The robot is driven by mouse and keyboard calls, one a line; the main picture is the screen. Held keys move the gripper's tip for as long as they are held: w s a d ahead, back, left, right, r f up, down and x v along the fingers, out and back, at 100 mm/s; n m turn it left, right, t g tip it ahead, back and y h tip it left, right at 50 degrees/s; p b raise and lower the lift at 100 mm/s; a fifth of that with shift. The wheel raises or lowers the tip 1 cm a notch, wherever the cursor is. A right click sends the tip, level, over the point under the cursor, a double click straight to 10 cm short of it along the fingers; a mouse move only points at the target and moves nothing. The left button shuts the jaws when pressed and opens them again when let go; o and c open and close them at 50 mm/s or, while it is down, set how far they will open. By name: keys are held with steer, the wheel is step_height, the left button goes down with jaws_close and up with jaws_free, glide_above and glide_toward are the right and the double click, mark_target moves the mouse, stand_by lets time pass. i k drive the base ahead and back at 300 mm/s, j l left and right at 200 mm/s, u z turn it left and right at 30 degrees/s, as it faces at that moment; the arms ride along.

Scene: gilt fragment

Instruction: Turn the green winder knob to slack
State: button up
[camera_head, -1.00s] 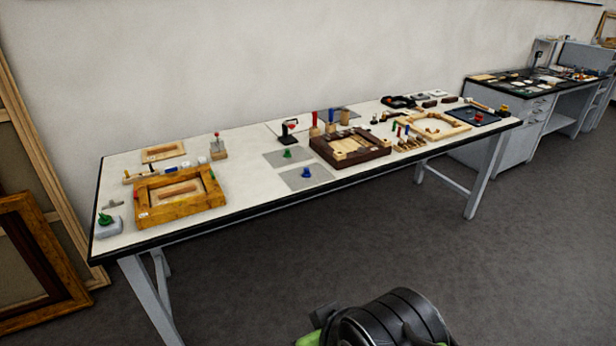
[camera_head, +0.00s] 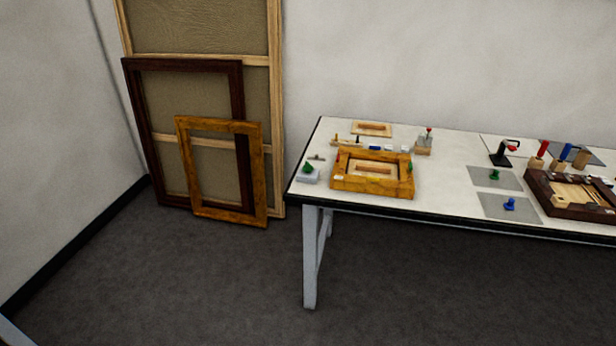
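A green knob (camera_head: 308,167) sits on a small pale grey block (camera_head: 309,178) at the left end of the white worktable (camera_head: 440,204). It looks like the winder knob, but its pointer direction is too small to read. Another green knob-like piece (camera_head: 495,174) stands on a grey mat, and a small green piece (camera_head: 409,168) is at the right side of the gilt frame on the table. My gripper is not in view.
A gilt frame (camera_head: 342,184) lies right of the grey block. A blue piece (camera_head: 510,204) and a dark wooden tray (camera_head: 566,211) are farther right. Empty frames (camera_head: 257,180) lean on the wall left of the table. The floor (camera_head: 200,285) in front is clear.

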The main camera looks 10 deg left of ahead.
mark_target(307, 168)
steer(key=i+j+u, duration=0.2)
steer(key=i+u, duration=0.25)
steer(key=i+j+u, duration=0.1)
steer(key=i+u, duration=0.15)
steer(key=u, duration=0.2)
steer(key=i+l+u, duration=0.1)
steer(key=i+u, duration=0.35)
steer(key=i+l+u, duration=0.15)
steer(key=i+u, duration=0.15)
steer(key=u, duration=0.15)
steer(key=i+l+u, duration=0.4)
steer(key=k+j, duration=0.05)
steer(key=k, duration=0.05)
